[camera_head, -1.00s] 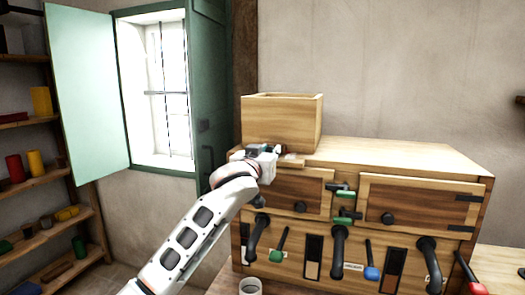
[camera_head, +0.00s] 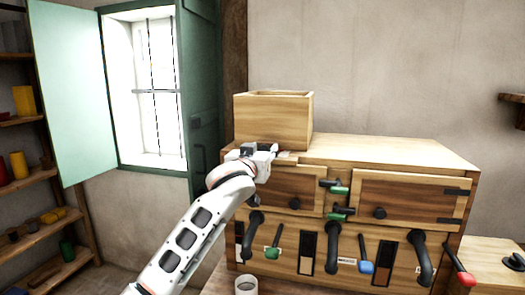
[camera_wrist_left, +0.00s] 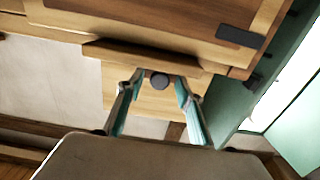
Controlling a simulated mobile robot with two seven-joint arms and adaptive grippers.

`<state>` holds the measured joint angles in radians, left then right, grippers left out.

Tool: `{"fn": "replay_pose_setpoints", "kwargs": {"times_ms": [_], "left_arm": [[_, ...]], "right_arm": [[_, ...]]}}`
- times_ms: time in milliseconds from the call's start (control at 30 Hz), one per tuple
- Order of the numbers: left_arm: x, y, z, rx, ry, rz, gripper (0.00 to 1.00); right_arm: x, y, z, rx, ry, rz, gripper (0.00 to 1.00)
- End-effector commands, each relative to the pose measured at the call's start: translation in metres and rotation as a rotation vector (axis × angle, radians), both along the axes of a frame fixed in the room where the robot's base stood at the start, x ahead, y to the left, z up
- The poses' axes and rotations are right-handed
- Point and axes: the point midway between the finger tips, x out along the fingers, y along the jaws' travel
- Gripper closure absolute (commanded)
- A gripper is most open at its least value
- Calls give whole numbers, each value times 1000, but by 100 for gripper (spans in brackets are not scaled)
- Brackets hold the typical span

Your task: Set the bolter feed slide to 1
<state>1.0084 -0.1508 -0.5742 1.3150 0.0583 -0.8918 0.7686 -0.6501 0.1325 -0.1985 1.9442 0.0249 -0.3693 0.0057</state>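A wooden slide board with a round black knob (camera_wrist_left: 159,80) shows in the left wrist view, under a wooden box edge. It is probably the feed slide; I cannot read a setting on it. In the head view a pale board end (camera_head: 287,157) shows at the foot of the open wooden hopper (camera_head: 273,120), partly hidden by my gripper. My left gripper (camera_head: 262,153) is in front of the hopper's lower left side. In the wrist view its two fingers (camera_wrist_left: 156,105) are apart, one on each side of the knob, with nothing clearly clamped. My right gripper is not in view.
The hopper stands on a wooden cabinet (camera_head: 395,150) with doors, black curved handles (camera_head: 333,250), and green, blue (camera_head: 366,267) and red levers. A cup (camera_head: 246,285) stands in front. A green shutter (camera_head: 200,95) and window are at the left, beside shelves (camera_head: 42,232).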

Motion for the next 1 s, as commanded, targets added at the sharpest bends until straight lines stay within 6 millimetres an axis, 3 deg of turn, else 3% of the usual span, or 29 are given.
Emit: {"fn": "replay_pose_setpoints", "kwargs": {"times_ms": [167,367,800,1000], "left_arm": [[-2,0,0,-1,0,-1,64],[-18,5,-1,-2,1,-2,64],[-86,27,-1,-2,1,-1,64],[-107,34,0,-2,1,0,64]], "right_arm": [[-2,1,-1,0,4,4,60],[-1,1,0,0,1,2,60],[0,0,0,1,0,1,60],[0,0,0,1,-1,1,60]]}}
